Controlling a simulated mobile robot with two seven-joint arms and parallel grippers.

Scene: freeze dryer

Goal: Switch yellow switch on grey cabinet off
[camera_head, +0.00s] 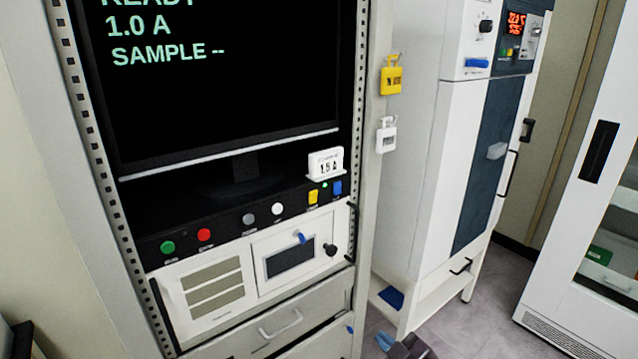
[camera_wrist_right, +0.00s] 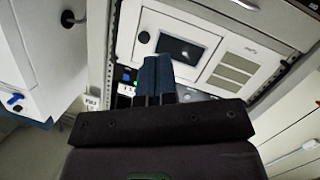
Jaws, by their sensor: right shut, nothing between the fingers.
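The grey cabinet (camera_head: 365,150) is a tall rack with a monitor and a black control strip (camera_head: 240,222). The yellow switch (camera_head: 313,197) sits near the right end of that strip, beside a blue switch (camera_head: 337,187) and a small green light. Whether it is on or off is too small to tell. My right gripper (camera_head: 384,340) is at the bottom edge in the head view, below and right of the strip, apart from it. Its blue fingers (camera_wrist_right: 155,78) are together and empty in the wrist view, overlapping the strip there. I cannot make out the yellow switch in that view. My left gripper is not in view.
Round green (camera_head: 167,247), red (camera_head: 204,235), grey and white buttons line the strip. A white machine (camera_head: 410,180) stands right.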

